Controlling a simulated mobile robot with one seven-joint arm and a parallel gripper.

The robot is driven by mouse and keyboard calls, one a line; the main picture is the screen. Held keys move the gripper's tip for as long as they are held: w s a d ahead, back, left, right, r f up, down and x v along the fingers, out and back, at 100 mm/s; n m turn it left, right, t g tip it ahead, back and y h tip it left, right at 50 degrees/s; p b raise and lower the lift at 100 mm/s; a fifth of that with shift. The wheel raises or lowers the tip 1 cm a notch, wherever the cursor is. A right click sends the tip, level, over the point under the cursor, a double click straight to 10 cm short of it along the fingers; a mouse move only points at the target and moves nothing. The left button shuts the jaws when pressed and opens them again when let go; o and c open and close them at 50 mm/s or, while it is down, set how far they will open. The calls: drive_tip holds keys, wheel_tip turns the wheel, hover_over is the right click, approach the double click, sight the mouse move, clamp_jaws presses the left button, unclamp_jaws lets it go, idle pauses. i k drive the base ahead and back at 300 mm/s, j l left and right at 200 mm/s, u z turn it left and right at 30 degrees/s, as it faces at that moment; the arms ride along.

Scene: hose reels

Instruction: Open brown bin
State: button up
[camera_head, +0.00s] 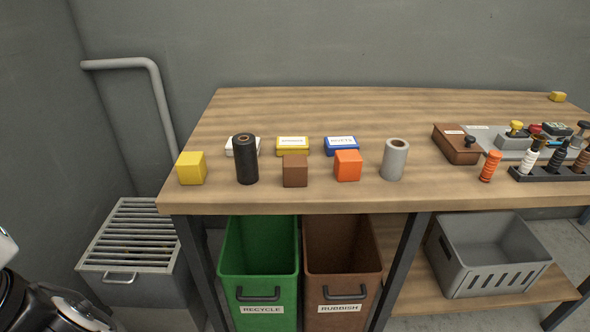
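The brown bin (339,235), labelled RUBBISH, stands under the workbench, right of the green bin. It has no lid that I can see, and I look down into it through its open top. A dark handle (342,293) sits on its front, above the white label. The bench top hides the back of the bin. Part of my arm shows in the lower left corner, far left of the bins. My gripper itself does not show.
A green bin (260,240), labelled RECYCLE, stands close beside the brown one. A grey slatted box (128,281) is at the left. Table legs (403,265) flank the bins. A grey crate (497,282) sits on the lower shelf. Cubes, rolls and small boxes stand on the workbench (300,107).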

sight(334, 280)
drive_tip(key=k+l, duration=0.75)
drive_tip(key=i+l, duration=0.1)
drive_tip(key=i, duration=0.6)
